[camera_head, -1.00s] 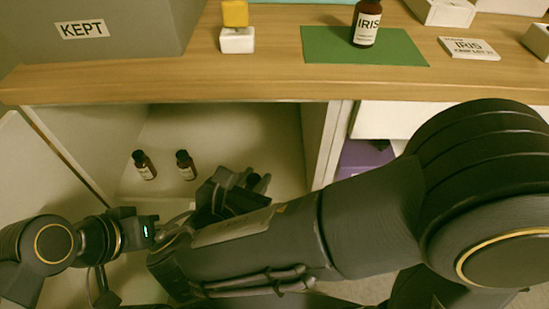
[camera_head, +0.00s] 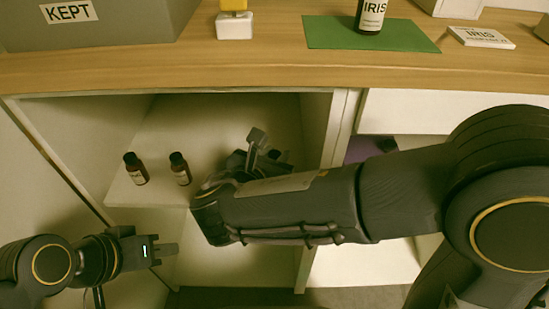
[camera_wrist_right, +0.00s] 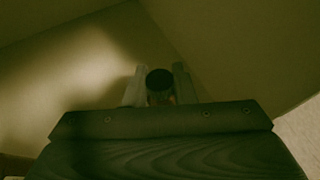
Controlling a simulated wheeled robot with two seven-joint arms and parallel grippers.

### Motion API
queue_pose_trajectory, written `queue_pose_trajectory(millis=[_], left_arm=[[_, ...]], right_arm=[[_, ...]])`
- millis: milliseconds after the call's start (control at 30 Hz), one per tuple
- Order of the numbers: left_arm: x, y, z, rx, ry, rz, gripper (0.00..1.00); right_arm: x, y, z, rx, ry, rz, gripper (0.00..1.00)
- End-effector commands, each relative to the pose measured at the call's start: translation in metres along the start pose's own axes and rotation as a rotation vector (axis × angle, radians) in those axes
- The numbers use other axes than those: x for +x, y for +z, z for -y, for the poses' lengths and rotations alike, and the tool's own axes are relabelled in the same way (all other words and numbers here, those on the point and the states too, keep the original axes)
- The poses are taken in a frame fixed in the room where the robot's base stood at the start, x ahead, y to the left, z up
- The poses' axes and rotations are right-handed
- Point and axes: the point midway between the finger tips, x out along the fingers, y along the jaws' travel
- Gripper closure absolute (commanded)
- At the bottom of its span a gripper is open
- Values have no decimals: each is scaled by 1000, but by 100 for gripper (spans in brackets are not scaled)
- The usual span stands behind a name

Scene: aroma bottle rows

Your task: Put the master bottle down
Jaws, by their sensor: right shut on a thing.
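My right gripper (camera_head: 268,152) reaches into the open shelf compartment under the tabletop. In the right wrist view, its two fingers are shut on a bottle with a dark round cap (camera_wrist_right: 160,82). The bottle's label and base are hidden, so I cannot tell whether it touches the shelf. Two small brown bottles with white labels stand on the shelf to the left, one bottle (camera_head: 136,169) beside the other (camera_head: 180,169). My left gripper (camera_head: 165,250) is low at the left, in front of the cabinet and apart from the bottles; its finger gap is unclear.
On the tabletop (camera_head: 250,65), a brown IRIS bottle (camera_head: 371,14) stands on a green mat (camera_head: 330,33). An IRIS card (camera_head: 481,38), a white block (camera_head: 234,26) and a grey KEPT box (camera_head: 140,28) are also there. The compartment wall (camera_head: 314,125) is close right of my right gripper.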

Motion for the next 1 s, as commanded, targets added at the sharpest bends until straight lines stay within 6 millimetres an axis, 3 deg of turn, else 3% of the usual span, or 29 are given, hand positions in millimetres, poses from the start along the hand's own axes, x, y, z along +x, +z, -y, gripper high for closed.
queue_pose_trajectory(millis=[233,267,433,767,1000], left_arm=[[1,0,0,0,0,-1,74],[1,0,0,0,0,-1,74],[0,0,0,0,0,-1,74],[-2,-1,-1,0,0,-1,74],[-15,-8,-7,0,0,-1,74]], right_arm=[[1,-3,0,0,0,0,100],[1,-3,0,0,0,0,75],[1,-2,0,0,0,0,55],[-1,2,0,2,0,0,55],[-41,5,-1,-3,4,1,55]])
